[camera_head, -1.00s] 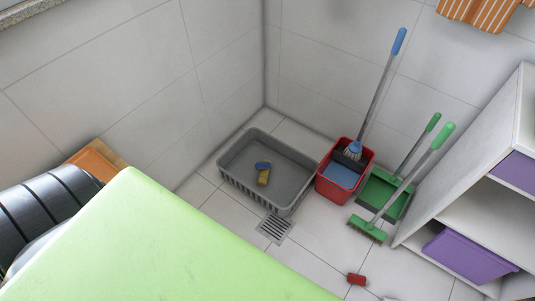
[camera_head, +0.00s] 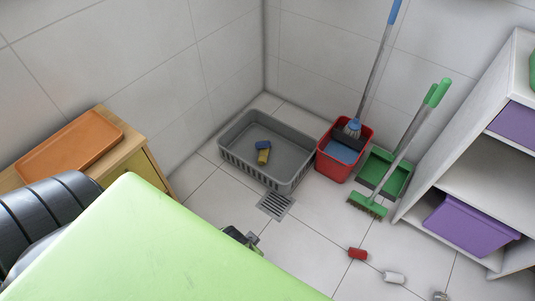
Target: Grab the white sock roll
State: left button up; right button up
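The white sock roll (camera_head: 394,277) lies on the tiled floor near the bottom of the head view, right of centre. A red sock roll (camera_head: 357,253) lies just up and left of it, apart from it. A small dark mechanical part, probably of my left gripper (camera_head: 240,236), shows at the middle bottom, well left of the white roll. Its fingers cannot be made out. My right gripper is not in view. Nothing touches the white roll.
A grey basket (camera_head: 232,163) holding a small yellow-and-blue item, a red bucket (camera_head: 331,172) with a mop, and a green broom (camera_head: 367,205) and dustpan (camera_head: 399,181) stand behind. A shelf (camera_head: 488,207) with purple bins (camera_head: 468,224) stands right. A small greyish item (camera_head: 440,296) is at the bottom edge.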

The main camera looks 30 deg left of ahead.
aim_at(390, 276)
jog(key=z, duration=0.95)
